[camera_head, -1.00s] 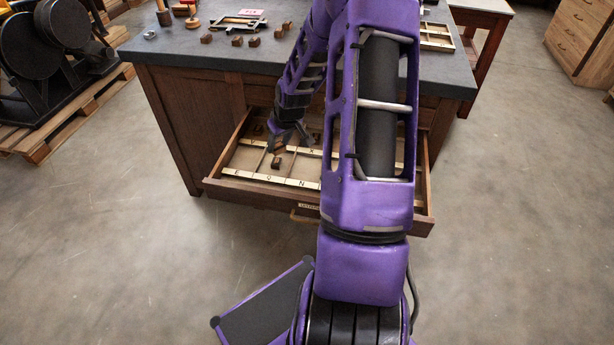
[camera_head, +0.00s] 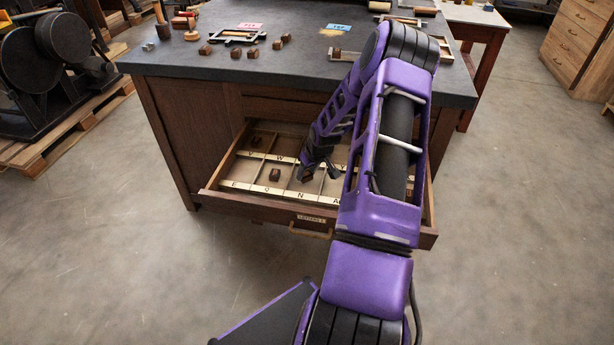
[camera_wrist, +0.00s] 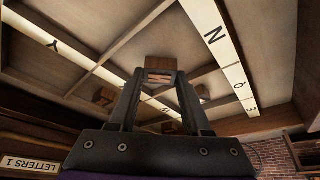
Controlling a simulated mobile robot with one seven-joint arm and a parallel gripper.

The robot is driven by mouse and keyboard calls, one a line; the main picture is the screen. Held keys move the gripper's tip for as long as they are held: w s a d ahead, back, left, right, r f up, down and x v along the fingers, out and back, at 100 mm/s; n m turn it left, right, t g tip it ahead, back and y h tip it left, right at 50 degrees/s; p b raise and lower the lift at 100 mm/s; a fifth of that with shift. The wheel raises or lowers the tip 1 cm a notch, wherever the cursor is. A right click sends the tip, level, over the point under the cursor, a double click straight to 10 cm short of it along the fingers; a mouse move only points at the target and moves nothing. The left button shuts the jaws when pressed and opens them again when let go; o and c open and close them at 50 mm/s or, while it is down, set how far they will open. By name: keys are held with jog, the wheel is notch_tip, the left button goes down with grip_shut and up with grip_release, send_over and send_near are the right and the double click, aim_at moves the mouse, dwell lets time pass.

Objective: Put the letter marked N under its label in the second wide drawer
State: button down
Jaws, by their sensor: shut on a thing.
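The open wide drawer (camera_head: 262,208) has wooden compartments and pale label strips. The N label (camera_head: 296,195) is on the front strip; it also shows in the wrist view (camera_wrist: 212,36). My gripper (camera_head: 304,174) is low over the drawer, just behind the N label. In the wrist view my gripper (camera_wrist: 160,76) is shut on a small brown letter block (camera_wrist: 160,63) at its fingertips. The block's mark cannot be read, and the head view does not show it clearly. Whether it touches the drawer floor, I cannot tell.
Another block (camera_head: 274,174) lies in the compartment left of my gripper, and one (camera_head: 256,141) lies farther back. Thin dividers separate the compartments. The bench top (camera_head: 220,62) above holds several blocks, frames and tools. My arm hides the drawer's right part.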

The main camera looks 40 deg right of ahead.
jog(key=shift+f, duration=0.55)
jog(key=shift+f, duration=0.2)
jog(key=shift+c, duration=1.8)
grip_release()
jog(key=shift+r, duration=0.1)
jog(key=shift+r, duration=0.3)
jog(key=p+v, duration=0.2)
jog(key=v, duration=0.9)
jog(key=shift+s+r, duration=0.15)
jog(key=shift+r, duration=0.15)
